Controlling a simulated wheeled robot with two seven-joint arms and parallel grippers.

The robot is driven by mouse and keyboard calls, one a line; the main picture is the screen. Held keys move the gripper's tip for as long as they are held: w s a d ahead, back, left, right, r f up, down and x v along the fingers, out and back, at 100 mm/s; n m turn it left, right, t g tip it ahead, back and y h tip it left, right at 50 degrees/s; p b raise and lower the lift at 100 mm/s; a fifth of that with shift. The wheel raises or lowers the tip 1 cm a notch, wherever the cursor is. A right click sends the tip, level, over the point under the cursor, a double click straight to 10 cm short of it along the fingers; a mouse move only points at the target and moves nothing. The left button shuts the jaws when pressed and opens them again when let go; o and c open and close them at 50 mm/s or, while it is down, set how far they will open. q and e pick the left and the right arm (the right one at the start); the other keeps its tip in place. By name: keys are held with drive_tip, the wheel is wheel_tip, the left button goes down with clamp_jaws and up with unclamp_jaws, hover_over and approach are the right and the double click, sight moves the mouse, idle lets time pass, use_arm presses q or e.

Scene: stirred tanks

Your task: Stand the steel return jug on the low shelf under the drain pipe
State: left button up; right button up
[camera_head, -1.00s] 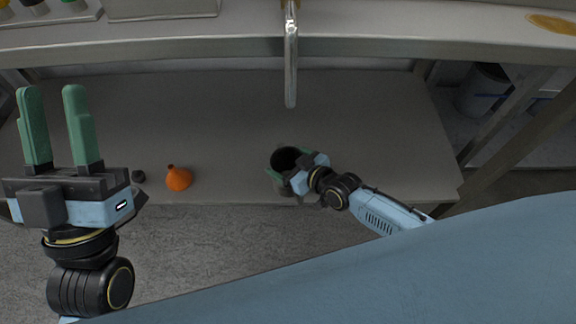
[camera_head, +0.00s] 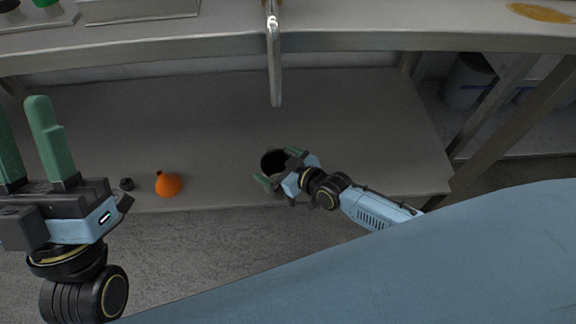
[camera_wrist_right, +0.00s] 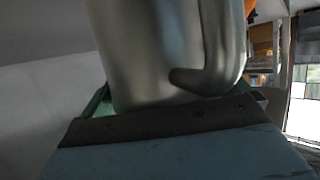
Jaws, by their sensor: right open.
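The steel return jug (camera_head: 272,161) stands near the front edge of the low shelf (camera_head: 350,130), its dark round mouth facing up. The drain pipe (camera_head: 275,75) hangs above the shelf; its end lies straight above the jug in the picture. My right gripper (camera_head: 280,168) is open at the jug's near side, one green finger on each side of it. In the right wrist view the jug's grey wall and handle (camera_wrist_right: 218,50) fill the middle, close to the palm. Whether the fingers touch it is unclear. My left gripper (camera_head: 20,112) is open and empty at the left.
The upper bench (camera_head: 180,50) runs above the shelf. A grey bin (camera_head: 467,82) stands at the right. The shelf's middle is clear.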

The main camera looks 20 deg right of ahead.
drive_tip(key=shift+s+d+r, duration=0.15)
drive_tip(key=shift+s+r, duration=0.05)
use_arm(q)
drive_tip(key=w+f+g+y+p, duration=0.4)
drive_tip(key=w+f+g+p, duration=0.1)
drive_tip(key=f+g, duration=0.6)
drive_tip(key=shift+w+a+f+g+p, duration=0.15)
drive_tip(key=shift+f+g+p, duration=0.15)
drive_tip(key=shift+f+p, duration=0.25)
use_arm(e)
drive_tip(key=v, duration=1.1)
drive_tip(key=shift+s, duration=0.25)
